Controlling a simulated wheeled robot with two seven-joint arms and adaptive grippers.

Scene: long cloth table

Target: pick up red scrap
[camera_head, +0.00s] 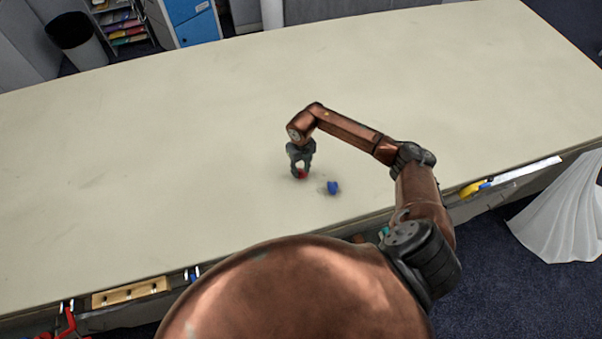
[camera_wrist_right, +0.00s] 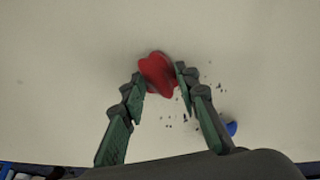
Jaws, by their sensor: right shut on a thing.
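The red scrap (camera_head: 302,174) is a small crumpled red piece at the fingertips of my right gripper (camera_head: 300,170), low over the pale table (camera_head: 150,150). In the right wrist view the red scrap (camera_wrist_right: 157,74) sits between the two fingertips of the right gripper (camera_wrist_right: 160,82), which are shut on it. I cannot tell whether the scrap still touches the table. My left gripper is not in view.
A small blue piece (camera_head: 333,187) lies on the table just right of the right gripper; it also shows in the right wrist view (camera_wrist_right: 231,128). Small dark crumbs (camera_wrist_right: 185,115) lie near it. The rest of the tabletop is clear.

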